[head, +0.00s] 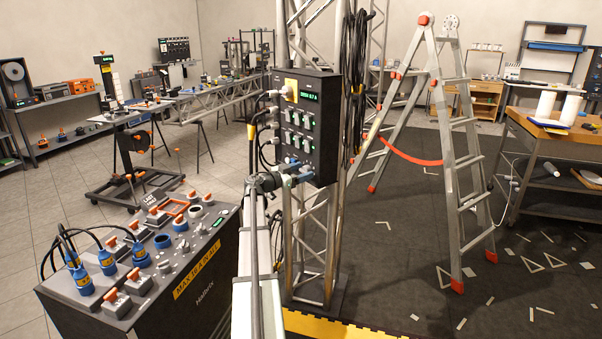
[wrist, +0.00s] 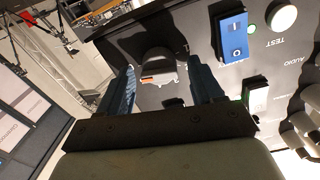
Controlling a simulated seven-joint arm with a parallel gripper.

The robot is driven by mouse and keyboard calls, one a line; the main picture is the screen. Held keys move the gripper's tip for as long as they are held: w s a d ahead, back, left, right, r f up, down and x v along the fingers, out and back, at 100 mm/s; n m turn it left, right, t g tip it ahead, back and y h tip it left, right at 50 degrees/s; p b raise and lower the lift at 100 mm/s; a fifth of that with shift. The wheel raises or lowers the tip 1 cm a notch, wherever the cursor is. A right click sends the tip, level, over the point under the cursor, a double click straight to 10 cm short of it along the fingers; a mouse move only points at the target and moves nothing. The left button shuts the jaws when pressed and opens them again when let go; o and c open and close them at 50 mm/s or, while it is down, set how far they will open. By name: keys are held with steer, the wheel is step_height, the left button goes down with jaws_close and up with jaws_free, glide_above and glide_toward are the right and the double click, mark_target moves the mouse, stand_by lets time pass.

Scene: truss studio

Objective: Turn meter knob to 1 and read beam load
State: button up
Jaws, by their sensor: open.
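A black panel box (head: 304,125) is mounted on the truss upright in the head view. It has a small green display (head: 302,95), whose text is too small to read surely. My gripper (head: 300,167) is at the lower part of its face. In the wrist view my gripper (wrist: 161,68) is open, with its blue fingers on either side of a dark round knob (wrist: 158,59). I cannot tell whether they touch it. A short orange mark shows just below the knob. Its pointer setting and scale cannot be read.
A blue module (wrist: 233,36) and a white button (wrist: 283,17) marked TEST sit right of the fingers. Cables plug into the box's left side. A black console (head: 150,265) stands lower left, a stepladder (head: 455,150) to the right. Dark floor beyond has scattered pieces.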

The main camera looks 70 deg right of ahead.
steer(key=shift+c, duration=0.2)
steer(key=c, duration=1)
